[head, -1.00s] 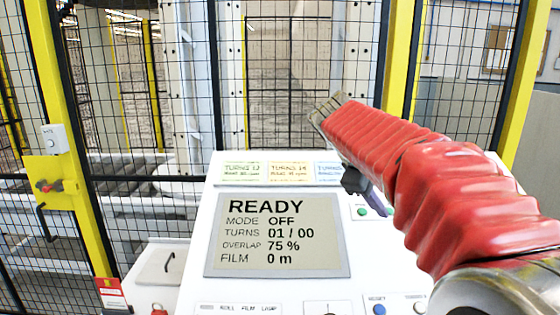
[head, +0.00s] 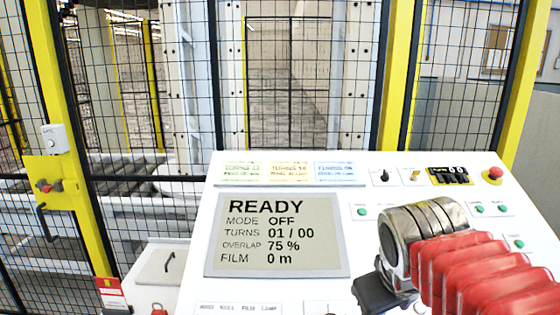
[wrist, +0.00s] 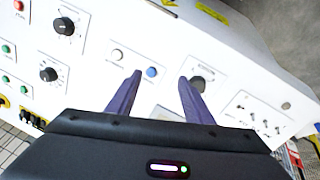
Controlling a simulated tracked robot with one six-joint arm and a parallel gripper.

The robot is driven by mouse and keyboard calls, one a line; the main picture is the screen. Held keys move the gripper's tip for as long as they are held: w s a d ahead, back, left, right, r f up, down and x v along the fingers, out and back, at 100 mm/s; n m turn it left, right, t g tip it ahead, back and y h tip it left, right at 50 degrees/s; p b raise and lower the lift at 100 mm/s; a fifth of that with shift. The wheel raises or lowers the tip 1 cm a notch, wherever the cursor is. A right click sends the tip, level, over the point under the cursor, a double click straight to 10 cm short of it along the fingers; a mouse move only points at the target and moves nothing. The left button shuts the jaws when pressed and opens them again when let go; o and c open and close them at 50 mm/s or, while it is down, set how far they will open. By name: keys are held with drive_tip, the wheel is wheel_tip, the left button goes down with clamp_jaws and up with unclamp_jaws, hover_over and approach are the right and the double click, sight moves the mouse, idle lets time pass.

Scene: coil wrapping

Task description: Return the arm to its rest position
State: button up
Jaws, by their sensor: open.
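My gripper (wrist: 160,76) is open in the wrist view, its two purple fingers apart with nothing between them. It is over the white control panel (wrist: 95,85); a blue button (wrist: 152,71) and a dark knob (wrist: 201,82) show near the fingertips. I cannot tell the gap to the panel. In the head view my red-sleeved arm (head: 490,275) is folded low at the right, over the panel's right part. The fingers are not visible there.
The panel's screen (head: 277,235) reads READY, mode OFF, turns 01 / 00. A red mushroom button (head: 495,174) stands at the panel's far right. A mesh fence with yellow posts (head: 65,170) stands behind the panel. The space above the panel's left side is clear.

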drive_tip(key=s+a+f+m+y, duration=0.1)
drive_tip(key=s+a+f+m, duration=0.1)
drive_tip(key=s+f, duration=0.4)
drive_tip(key=shift+s+a+f+m+t+y, duration=0.2)
drive_tip(key=shift+s+a+m+t+y, duration=0.15)
drive_tip(key=shift+s+m, duration=0.25)
idle(0.6)
